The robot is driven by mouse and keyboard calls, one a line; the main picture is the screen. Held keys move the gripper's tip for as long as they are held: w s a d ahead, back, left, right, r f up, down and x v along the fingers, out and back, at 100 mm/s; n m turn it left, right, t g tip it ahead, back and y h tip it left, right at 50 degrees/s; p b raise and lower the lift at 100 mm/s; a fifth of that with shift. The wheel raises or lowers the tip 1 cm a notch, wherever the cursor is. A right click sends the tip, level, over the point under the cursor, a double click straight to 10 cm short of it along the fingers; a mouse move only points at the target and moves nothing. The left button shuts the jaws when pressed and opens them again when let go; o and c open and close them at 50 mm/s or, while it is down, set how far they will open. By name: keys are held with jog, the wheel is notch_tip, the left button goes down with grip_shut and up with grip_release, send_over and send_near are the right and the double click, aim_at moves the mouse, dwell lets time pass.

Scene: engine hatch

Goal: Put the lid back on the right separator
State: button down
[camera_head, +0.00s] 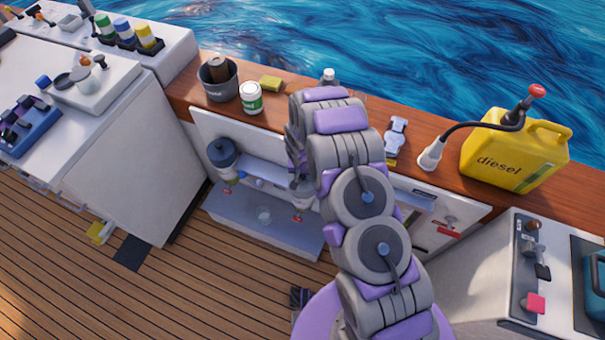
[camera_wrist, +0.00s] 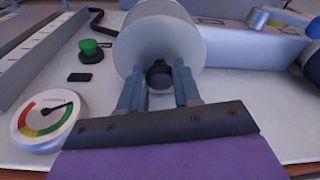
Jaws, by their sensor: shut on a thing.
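In the wrist view my gripper (camera_wrist: 159,82) is shut on the dark knob of a pale grey round piece, which looks like the lid (camera_wrist: 150,35). The lid fills the top middle of that view and hides what lies behind it. In the head view the right separator (camera_head: 302,196) stands in the open hatch, with a red valve at its foot. My arm covers its top, and it hides my gripper and the lid there. I cannot tell whether the lid touches the separator. The left separator (camera_head: 222,158) has a dark blue top.
The wrist view shows a gauge (camera_wrist: 45,120) and a green knob (camera_wrist: 90,47). On the wooden ledge stand a grey pot (camera_head: 219,82), a white-green jar (camera_head: 251,99), a yellow sponge (camera_head: 271,83) and a diesel can (camera_head: 515,150).

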jog(key=c, duration=0.7)
grip_release()
jog(key=shift+s+a+r+p, duration=0.1)
jog(key=shift+s+r+p, duration=0.4)
jog(key=shift+r, duration=2.35)
jog(key=shift+s+d+r+p, duration=0.1)
jog(key=shift+s+r+p, duration=0.45)
jog(key=shift+r, duration=2.3)
jog(key=shift+s+a+r+p, duration=0.15)
jog(key=shift+r+p, duration=0.65)
jog(key=shift+r, duration=2.05)
jog(key=shift+r, duration=0.1)
